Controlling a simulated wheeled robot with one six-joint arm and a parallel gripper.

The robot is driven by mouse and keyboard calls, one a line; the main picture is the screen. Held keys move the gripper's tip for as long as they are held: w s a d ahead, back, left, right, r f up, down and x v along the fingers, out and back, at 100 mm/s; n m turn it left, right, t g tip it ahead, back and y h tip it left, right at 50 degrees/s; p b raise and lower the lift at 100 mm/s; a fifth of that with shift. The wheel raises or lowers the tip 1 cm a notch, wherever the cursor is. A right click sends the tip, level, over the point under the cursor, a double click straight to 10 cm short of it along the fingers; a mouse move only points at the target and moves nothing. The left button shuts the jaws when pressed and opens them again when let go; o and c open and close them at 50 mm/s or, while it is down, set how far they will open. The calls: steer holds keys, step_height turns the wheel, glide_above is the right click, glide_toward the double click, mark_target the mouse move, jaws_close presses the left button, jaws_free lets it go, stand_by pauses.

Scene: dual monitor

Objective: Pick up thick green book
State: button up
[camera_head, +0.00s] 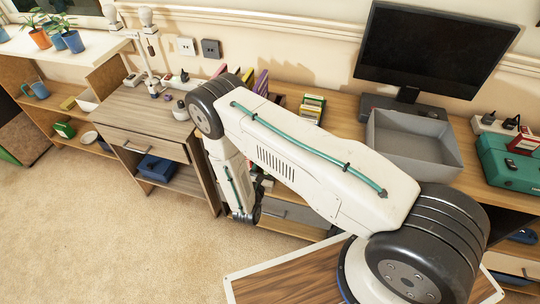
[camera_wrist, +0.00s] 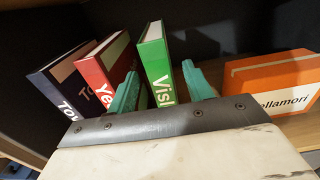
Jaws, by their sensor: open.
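The thick green book (camera_wrist: 152,58) stands upright, slightly tilted, in the wrist view, with white letters on its spine. My gripper (camera_wrist: 160,70) is open, with one teal finger to the left of the book's spine and one to the right. The book's lower part shows between the fingers. I cannot tell whether the fingers touch it. In the head view my arm reaches down to the front of the desk, and the gripper's fingers cannot be made out there. I cannot make out this book in the head view.
A red book (camera_wrist: 103,70) and a dark blue book (camera_wrist: 62,82) stand left of the green one. An orange box or book (camera_wrist: 270,75) lies to the right. A dark panel closes the space behind. The desk above holds a monitor (camera_head: 435,45) and a grey bin (camera_head: 415,140).

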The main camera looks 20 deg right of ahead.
steer(key=x, duration=0.6)
steer(key=shift+f, duration=0.4)
steer(key=shift+s, duration=0.1)
jaws_close()
